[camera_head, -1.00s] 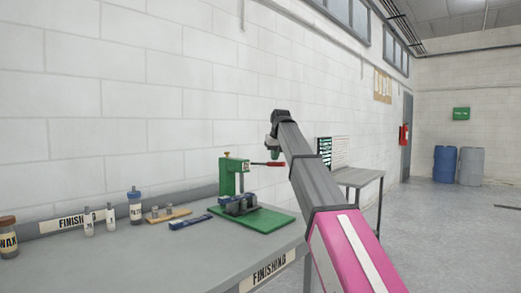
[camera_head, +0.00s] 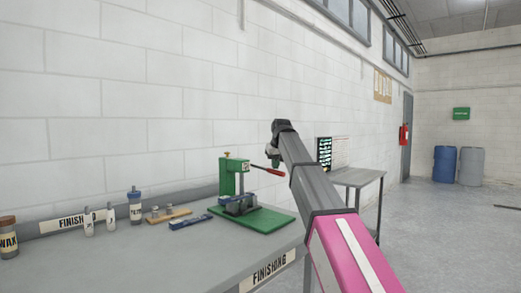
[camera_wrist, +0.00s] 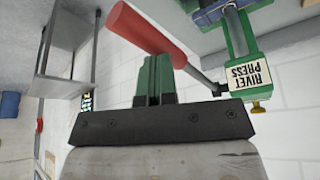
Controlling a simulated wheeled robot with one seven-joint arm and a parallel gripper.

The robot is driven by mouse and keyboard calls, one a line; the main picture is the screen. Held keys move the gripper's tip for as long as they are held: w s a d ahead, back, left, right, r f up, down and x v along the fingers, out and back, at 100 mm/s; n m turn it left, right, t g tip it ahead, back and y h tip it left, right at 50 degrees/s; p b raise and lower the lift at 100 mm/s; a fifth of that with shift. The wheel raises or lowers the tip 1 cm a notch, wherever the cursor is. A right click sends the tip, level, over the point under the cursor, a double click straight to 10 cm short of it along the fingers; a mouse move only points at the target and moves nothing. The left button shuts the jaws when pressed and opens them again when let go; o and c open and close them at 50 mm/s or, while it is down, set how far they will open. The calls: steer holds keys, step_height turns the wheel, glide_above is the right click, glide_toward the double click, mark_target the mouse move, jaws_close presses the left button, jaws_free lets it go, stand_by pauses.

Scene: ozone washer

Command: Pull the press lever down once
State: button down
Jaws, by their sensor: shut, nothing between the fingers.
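The green rivet press (camera_head: 230,178) stands on a green base plate (camera_head: 262,221) on the grey bench. Its lever has a red handle (camera_head: 268,170) that slopes down to the right. In the wrist view the red handle (camera_wrist: 146,28) lies across, just beyond the green fingertips, and the press body (camera_wrist: 240,45) with its "RIVET PRESS" label is at the right. My gripper (camera_wrist: 153,62) has its fingers together and empty. In the head view my gripper (camera_head: 274,163) is at the handle, seemingly on its upper side; exact contact is hard to tell.
A blue bar (camera_head: 190,222), a wooden block with small metal parts (camera_head: 168,214) and several bottles, one of them blue-capped (camera_head: 135,207), stand left of the press. The white wall is behind the bench. A second table (camera_head: 357,176) stands beyond my arm.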

step_height(320, 180, up, 20)
stand_by(2.4)
stand_by(0.8)
